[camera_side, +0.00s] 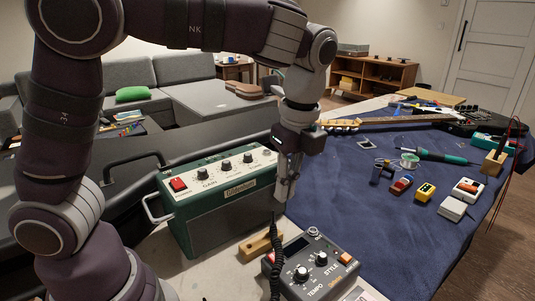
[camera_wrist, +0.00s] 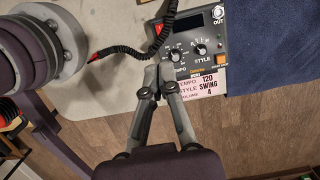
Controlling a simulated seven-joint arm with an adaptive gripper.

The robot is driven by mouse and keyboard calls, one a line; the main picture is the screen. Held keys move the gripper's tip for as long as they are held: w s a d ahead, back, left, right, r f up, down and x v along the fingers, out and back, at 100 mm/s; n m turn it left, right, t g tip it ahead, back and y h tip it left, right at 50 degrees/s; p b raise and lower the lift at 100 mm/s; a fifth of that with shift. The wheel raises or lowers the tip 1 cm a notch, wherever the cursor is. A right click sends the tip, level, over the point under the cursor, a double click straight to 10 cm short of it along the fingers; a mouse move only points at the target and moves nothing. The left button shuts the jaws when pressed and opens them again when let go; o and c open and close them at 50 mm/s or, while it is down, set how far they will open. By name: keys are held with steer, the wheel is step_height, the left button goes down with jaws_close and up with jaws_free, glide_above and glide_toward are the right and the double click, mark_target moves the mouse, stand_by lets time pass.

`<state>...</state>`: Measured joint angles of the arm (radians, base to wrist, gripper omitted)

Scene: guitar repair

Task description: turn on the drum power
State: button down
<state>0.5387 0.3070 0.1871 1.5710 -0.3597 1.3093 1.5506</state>
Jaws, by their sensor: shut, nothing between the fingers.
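The drum machine (camera_side: 305,268) is a dark grey box with TEMPO and STYLE knobs, an orange button (camera_side: 345,258) and a coiled black cable at its left side. It lies at the near edge of the table in the side view. In the wrist view, the drum machine (camera_wrist: 213,45) is at the top right, with its orange button (camera_wrist: 222,59) at the right. My gripper (camera_side: 281,197) is shut and empty, pointing down above and behind the drum machine in the side view. In the wrist view, my gripper (camera_wrist: 159,78) has its fingertips together near the drum machine's lower left edge.
A green amplifier (camera_side: 220,205) with a red switch (camera_side: 178,184) stands left of my gripper. A wooden block (camera_side: 260,246) lies between it and the drum machine. A pink note (camera_wrist: 208,86) shows tempo, style and volume settings. Pedals, a soldering iron (camera_side: 430,155) and a guitar (camera_side: 400,121) lie on the blue mat (camera_side: 390,240).

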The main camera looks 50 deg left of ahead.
mark_target(278, 262)
steer(key=f, duration=0.4)
steer(key=a+f, duration=0.1)
steer(key=f, duration=0.4)
steer(key=a+f, duration=0.1)
steer(key=f, duration=0.4)
steer(key=shift+a, duration=0.1)
steer(key=shift+a+f+h, duration=0.2)
steer(key=shift+h, duration=0.2)
steer(key=shift+f, duration=0.2)
steer(key=shift+d, duration=0.1)
steer(key=shift+s+d+r, duration=0.1)
steer(key=shift+d, duration=0.7)
steer(key=shift+r, duration=0.1)
